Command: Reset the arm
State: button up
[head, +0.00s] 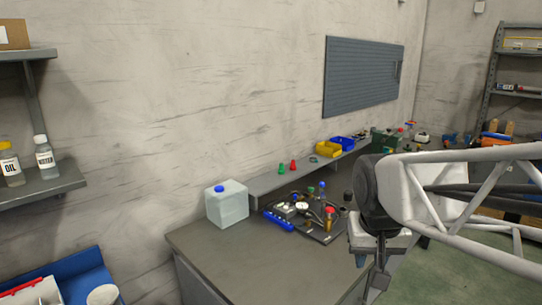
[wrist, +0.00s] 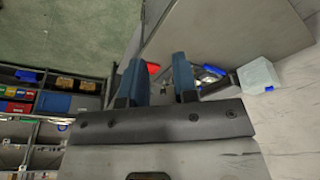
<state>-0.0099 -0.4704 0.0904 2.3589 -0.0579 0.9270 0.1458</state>
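My arm reaches in from the right of the head view, with my gripper (head: 376,275) pointing down near the bench's right edge. In the wrist view my gripper (wrist: 157,65) shows two blue-grey fingers with a clear gap between them. It is open, and nothing is visibly held. A small red thing (wrist: 153,69) shows in the gap and looks to be farther off, in the background.
A grey workbench (head: 212,246) holds a translucent jug (head: 227,206) with a blue cap and a cluster of tools and bottles (head: 310,212). Yellow (head: 328,149) and blue bins (head: 342,143) stand on a raised ledge (head: 265,185). The bench's front left is clear.

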jog(key=s+f+n, duration=0.1)
jog(key=s+f, duration=0.3)
jog(key=s, duration=0.6)
jog(key=shift+s+f, duration=0.15)
jog(key=shift+s, duration=0.15)
dwell(2.7)
